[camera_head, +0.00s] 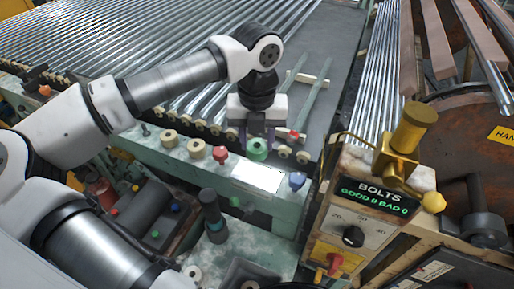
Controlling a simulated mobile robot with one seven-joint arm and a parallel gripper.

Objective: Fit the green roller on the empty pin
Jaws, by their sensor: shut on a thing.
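The green roller (258,150) is at the front edge of the bench, between cream rollers. My gripper (257,135) points down from above and is shut on the green roller, with its fingers at the roller's upper part. I cannot tell whether the roller touches the rail or hangs just above it. A small dark upright pin (145,130) stands bare at the left of the roller row; the view is too small to be sure it is the empty pin. Any pin under the green roller is hidden.
Cream rollers (196,148) sit along the front rail, with a red-topped one (220,154) left of my gripper. The bolts counter box (375,195) stands at right.

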